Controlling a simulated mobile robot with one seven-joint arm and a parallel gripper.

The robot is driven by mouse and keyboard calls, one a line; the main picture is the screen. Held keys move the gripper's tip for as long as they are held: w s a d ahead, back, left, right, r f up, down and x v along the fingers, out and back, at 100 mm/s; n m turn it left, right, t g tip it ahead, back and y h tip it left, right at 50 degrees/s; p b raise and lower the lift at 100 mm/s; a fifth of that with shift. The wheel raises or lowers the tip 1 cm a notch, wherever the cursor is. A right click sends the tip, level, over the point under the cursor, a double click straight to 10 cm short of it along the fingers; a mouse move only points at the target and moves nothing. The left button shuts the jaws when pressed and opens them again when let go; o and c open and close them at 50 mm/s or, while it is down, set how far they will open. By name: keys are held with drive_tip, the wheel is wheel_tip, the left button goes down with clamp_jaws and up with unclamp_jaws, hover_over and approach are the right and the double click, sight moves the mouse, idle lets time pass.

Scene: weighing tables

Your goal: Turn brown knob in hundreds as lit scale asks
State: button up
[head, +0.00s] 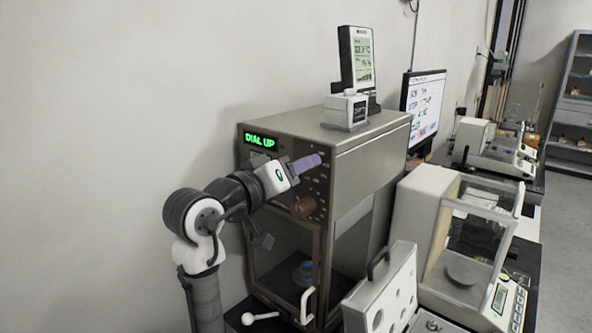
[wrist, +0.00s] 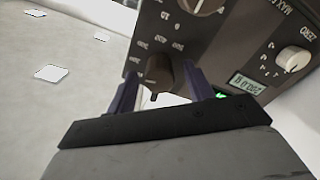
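A dark brown knob (wrist: 158,72) with printed numbers around it shows in the wrist view, between my purple fingertips. My gripper (wrist: 155,85) is open, with gaps beside the knob; I cannot tell how far its tips reach over it. In the head view my gripper (head: 314,160) is in front of the upper panel of the box-shaped scale (head: 365,150). Its lit green display (head: 260,140) reads "DIAL UP". A brown knob (head: 304,207) shows below my gripper there; I cannot tell if it is the same one.
In the wrist view a larger knob (wrist: 200,4) is at the top edge, and a pale knob (wrist: 293,59) and small display (wrist: 247,84) are at right. Below the panel is a glass door with a white handle (head: 306,304). A balance (head: 420,215) stands to the right.

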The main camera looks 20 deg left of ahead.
drive_tip(key=b+v, duration=0.4)
drive_tip(key=v, duration=0.9)
drive_tip(key=shift+s+b, duration=0.3)
drive_tip(key=shift+s, duration=0.1)
drive_tip(key=shift+a, duration=0.1)
